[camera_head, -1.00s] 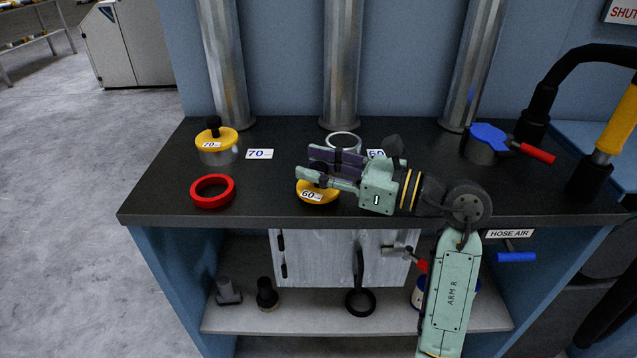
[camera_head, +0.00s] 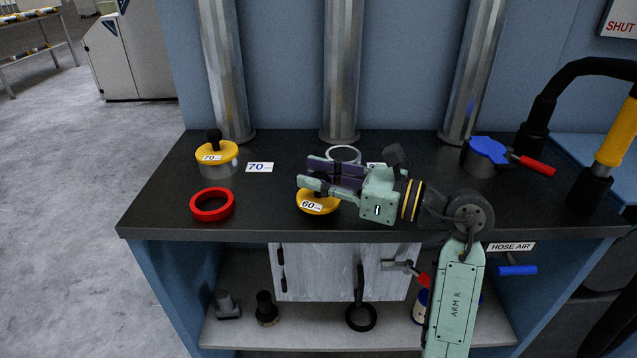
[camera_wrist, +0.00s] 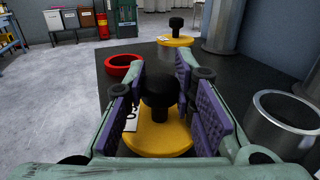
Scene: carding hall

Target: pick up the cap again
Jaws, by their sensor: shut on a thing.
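The yellow cap marked 60 (camera_head: 316,205) has a black knob, which shows in the wrist view (camera_wrist: 158,88) above its yellow disc (camera_wrist: 158,138). My gripper (camera_head: 312,178) reaches in from the right over the bench, its fingers on either side of the knob. It is shut on the cap by the knob. The cap looks roughly level, at or close to the bench top; I cannot tell whether it touches. The fingers hide the knob in the head view. An open metal collar (camera_head: 343,154) stands behind the fingers, partly hidden.
A yellow cap marked 70 (camera_head: 217,156) sits on a metal collar at the back left. A red ring (camera_head: 212,205) lies left of my gripper. A blue fitting with a red handle (camera_head: 486,153) stands at the right. Steel pipes (camera_head: 341,75) rise along the back.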

